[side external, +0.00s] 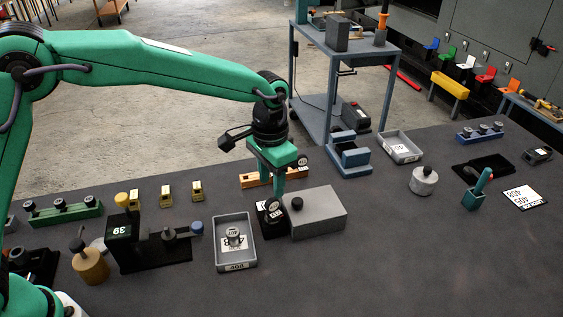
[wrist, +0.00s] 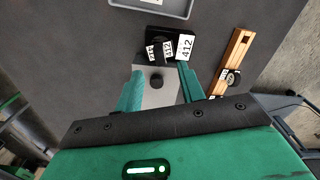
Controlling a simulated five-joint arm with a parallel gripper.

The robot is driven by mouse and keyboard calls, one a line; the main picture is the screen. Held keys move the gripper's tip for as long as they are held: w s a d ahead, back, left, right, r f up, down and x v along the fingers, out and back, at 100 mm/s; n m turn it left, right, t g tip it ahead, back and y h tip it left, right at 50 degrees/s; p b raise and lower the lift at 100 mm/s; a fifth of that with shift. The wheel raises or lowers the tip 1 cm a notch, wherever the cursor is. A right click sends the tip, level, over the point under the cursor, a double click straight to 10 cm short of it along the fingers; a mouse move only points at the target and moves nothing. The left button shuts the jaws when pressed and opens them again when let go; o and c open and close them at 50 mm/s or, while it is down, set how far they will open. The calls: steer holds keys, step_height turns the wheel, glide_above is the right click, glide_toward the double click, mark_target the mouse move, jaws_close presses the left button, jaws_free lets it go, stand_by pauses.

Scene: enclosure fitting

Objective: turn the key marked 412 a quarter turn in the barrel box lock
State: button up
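A grey box (side external: 325,215) with a black round knob (side external: 297,203) stands near the table's middle; it also shows in the wrist view (wrist: 148,98). I cannot tell for certain whether this is the barrel box lock. Left of it is a black holder (side external: 265,222) with a white card. In the wrist view, a black key (wrist: 167,49) with a tag reading 412 sits there, beside a card (wrist: 186,47) marked 412. My gripper (wrist: 158,76) is open, its fingers apart above the box and knob, with nothing held. In the side view my gripper (side external: 279,190) points down behind the holder.
A wooden rail (side external: 258,182) with a black tagged key (side external: 303,160) lies just behind. A grey tray (side external: 222,254) stands front left, near a black block marked 39 (side external: 122,231). A blue-grey vise-like block (side external: 349,152) stands behind right. Table is clear front right.

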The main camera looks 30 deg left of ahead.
mark_target(271, 199)
steer(key=shift+f, duration=3.15)
jaws_close()
